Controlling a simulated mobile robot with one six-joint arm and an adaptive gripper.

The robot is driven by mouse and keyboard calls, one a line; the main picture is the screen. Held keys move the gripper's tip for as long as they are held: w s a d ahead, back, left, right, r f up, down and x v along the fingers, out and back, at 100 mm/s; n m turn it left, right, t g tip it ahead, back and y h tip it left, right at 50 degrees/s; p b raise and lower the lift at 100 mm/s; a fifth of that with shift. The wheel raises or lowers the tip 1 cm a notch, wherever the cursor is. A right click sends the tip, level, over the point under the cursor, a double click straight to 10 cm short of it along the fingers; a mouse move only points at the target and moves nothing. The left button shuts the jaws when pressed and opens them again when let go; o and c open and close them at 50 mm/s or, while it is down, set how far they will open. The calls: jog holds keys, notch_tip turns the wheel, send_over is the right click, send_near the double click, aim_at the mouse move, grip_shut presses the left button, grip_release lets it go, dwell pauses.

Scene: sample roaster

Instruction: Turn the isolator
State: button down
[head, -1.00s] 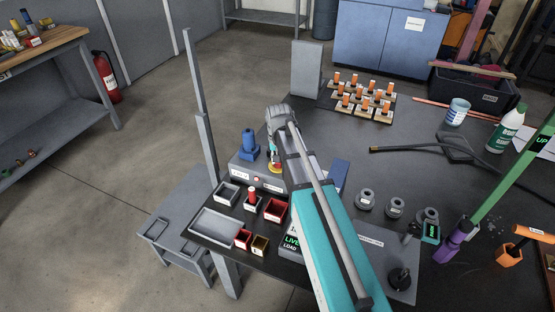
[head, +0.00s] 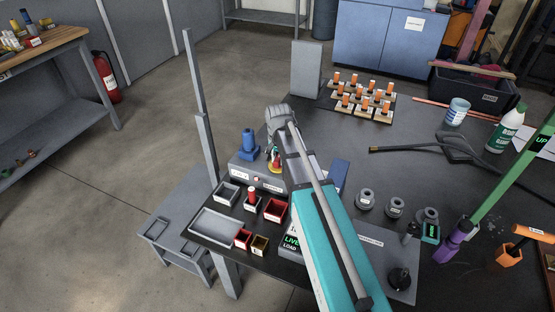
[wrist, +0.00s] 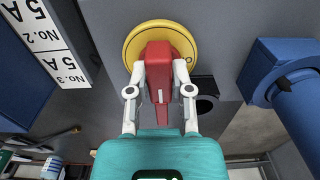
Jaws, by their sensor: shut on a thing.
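The isolator is a red handle (wrist: 158,58) on a round yellow plate (wrist: 131,50), set on a grey panel. In the wrist view the handle's narrow end points toward the bottom of the picture, and a dark mark shows on the plate to its right. My gripper (wrist: 159,82) is shut on the red handle, with one white finger against each side. In the head view a small part of the yellow plate (head: 274,167) shows beside my wrist; the arm hides much of the isolator and the fingers are hard to make out.
A blue cylindrical fitting (wrist: 299,105) stands to the right in the wrist view, and a label strip (wrist: 45,42) lies left. In the head view, small bins (head: 275,209) sit in front of the isolator box. Stacked rings (head: 366,199) stand right of my arm.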

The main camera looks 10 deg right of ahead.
jog(key=shift+a, duration=0.1)
jog(key=c, duration=0.5)
grip_release()
jog(key=shift+r, duration=0.15)
